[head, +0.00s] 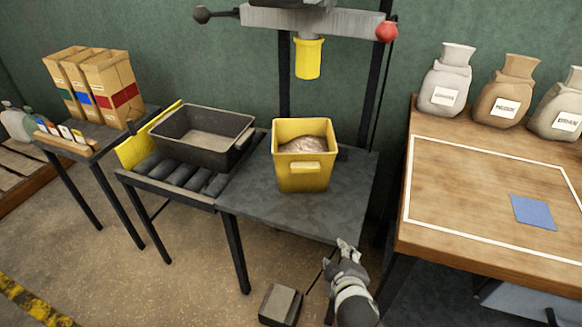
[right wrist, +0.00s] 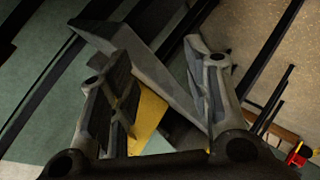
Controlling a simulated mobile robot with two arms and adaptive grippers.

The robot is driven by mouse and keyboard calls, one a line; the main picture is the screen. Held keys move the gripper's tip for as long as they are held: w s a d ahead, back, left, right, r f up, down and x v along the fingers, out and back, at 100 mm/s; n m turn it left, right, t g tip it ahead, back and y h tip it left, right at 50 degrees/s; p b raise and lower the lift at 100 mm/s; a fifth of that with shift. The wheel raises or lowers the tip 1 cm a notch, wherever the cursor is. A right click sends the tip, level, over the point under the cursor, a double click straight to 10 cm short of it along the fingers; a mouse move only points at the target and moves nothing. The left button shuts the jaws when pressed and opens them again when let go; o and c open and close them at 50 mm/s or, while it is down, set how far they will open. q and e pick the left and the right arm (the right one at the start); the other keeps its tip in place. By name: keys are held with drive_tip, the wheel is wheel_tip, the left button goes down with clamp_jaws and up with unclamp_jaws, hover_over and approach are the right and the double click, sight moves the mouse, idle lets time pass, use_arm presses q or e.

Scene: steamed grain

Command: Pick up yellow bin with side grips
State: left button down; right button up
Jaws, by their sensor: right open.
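The yellow bin (head: 303,178) stands upright on the grey metal table under the machine in the head view. It holds a pale grainy mass, and a yellow grip sticks out from its front side. My right gripper (head: 346,246) is in front of the table's front edge, below and right of the bin and apart from it. In the right wrist view its two fingers (right wrist: 160,90) are spread with nothing between them. A patch of yellow (right wrist: 149,115) shows behind the fingers, partly hidden by them. My left gripper is not in view.
A black tray (head: 243,142) sits on the roller section left of the bin. A yellow spout (head: 309,58) hangs above the bin. A wooden table (head: 480,235) with sacks and a blue square stands to the right. A small pedal-like box (head: 281,304) is on the floor.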

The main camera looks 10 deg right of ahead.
drive_tip(key=w+a+r+n+t, duration=0.2)
drive_tip(key=w+r+n+t, duration=0.1)
drive_tip(key=w+r, duration=0.25)
drive_tip(key=n+t+y+b, duration=0.1)
drive_tip(key=n+t+b, duration=0.1)
drive_tip(key=n+t, duration=0.25)
approach(304, 170)
drive_tip(key=shift+n+g, duration=0.35)
drive_tip(key=w, duration=0.4)
drive_tip(key=shift+w+d+r, duration=0.15)
drive_tip(key=w, duration=0.4)
drive_tip(key=shift+w+d, duration=0.25)
drive_tip(key=shift+d, duration=0.05)
drive_tip(key=shift+w, duration=0.35)
clamp_jaws()
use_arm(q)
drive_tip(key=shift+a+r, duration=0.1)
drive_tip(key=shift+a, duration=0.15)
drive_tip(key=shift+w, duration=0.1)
use_arm(e)
drive_tip(key=shift+w+r, duration=0.1)
drive_tip(key=shift+r, duration=0.2)
